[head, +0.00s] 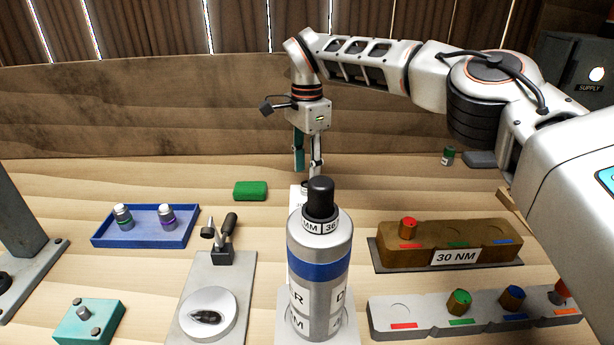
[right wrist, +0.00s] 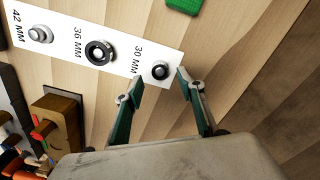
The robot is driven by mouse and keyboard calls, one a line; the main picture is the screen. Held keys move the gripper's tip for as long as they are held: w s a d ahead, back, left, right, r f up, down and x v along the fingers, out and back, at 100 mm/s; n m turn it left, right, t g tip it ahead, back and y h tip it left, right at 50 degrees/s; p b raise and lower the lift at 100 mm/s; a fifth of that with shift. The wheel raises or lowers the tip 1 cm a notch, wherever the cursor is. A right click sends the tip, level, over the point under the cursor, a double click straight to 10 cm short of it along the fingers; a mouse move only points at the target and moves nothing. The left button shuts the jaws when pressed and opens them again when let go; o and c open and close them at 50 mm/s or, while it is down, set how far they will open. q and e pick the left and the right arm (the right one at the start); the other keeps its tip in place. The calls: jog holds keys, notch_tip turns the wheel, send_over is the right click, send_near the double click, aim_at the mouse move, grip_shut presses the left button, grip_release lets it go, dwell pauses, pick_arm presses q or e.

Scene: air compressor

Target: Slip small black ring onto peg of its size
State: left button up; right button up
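A white strip (right wrist: 75,42) in the right wrist view carries metal pegs labelled 42 MM, 36 MM and 30 MM. The small black ring (right wrist: 160,71) is at the 30 MM peg and appears to sit around it; whether it is fully down I cannot tell. A larger black ring (right wrist: 98,52) is around the 36 MM peg. The 42 MM peg (right wrist: 40,34) shows no black ring. My right gripper (right wrist: 160,77) is open, its fingertips apart on either side of the small ring. In the head view my right gripper (head: 308,168) points down behind the cylinder. My left gripper is not in view.
A tall grey cylinder (head: 318,255) with a black cap hides most of the strip in the head view. A green block (head: 250,191), blue tray (head: 145,240), brown 30 NM rack (head: 440,235) and grey rack (head: 405,318) stand around. The table behind the gripper is clear.

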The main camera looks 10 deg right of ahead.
notch_tip(320, 180, up, 9)
dwell(0.3)
